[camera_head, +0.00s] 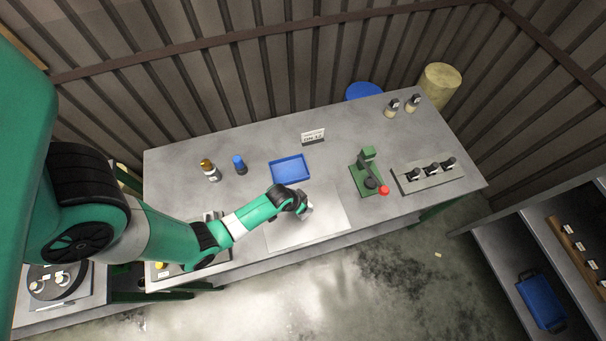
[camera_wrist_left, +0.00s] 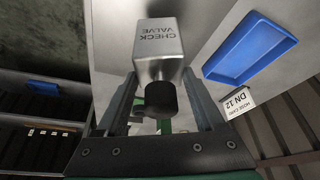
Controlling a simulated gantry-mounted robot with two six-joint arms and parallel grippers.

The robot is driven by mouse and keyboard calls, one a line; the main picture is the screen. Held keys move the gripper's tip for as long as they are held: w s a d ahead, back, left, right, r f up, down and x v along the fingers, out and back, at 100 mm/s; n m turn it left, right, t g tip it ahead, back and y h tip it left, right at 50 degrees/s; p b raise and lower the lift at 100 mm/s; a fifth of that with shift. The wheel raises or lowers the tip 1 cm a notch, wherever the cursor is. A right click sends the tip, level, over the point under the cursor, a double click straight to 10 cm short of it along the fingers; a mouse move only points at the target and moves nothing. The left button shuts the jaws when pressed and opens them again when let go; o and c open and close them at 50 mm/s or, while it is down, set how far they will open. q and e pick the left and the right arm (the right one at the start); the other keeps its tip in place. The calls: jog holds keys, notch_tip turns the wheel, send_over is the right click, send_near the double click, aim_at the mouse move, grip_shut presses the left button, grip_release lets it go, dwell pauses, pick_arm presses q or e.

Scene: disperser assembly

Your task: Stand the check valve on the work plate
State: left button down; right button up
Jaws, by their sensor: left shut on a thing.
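My left gripper (camera_head: 303,208) is over the pale work plate (camera_head: 327,222) in the head view. In the left wrist view my left gripper (camera_wrist_left: 165,100) is shut on the check valve (camera_wrist_left: 158,38), a silver block with a black round end. The block's lettering reads upside down there, and the black end points toward the wrist. In the head view only a small silver bit of the valve (camera_head: 307,212) shows beside the gripper. Whether it touches the plate is not clear. My right gripper is not in view.
A green press with a red knob (camera_head: 384,190) stands to the right, before a rack of black-topped parts (camera_head: 432,174).

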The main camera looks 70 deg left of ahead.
pick_arm(q)
jog(key=shift+f+b, duration=1.15)
jog(key=shift+f, duration=0.7)
jog(key=shift+f, duration=0.15)
grip_release()
jog(key=p+v, duration=0.6)
jog(key=v, duration=0.2)
jog(key=shift+f, duration=0.1)
jog(key=shift+w+a, duration=0.1)
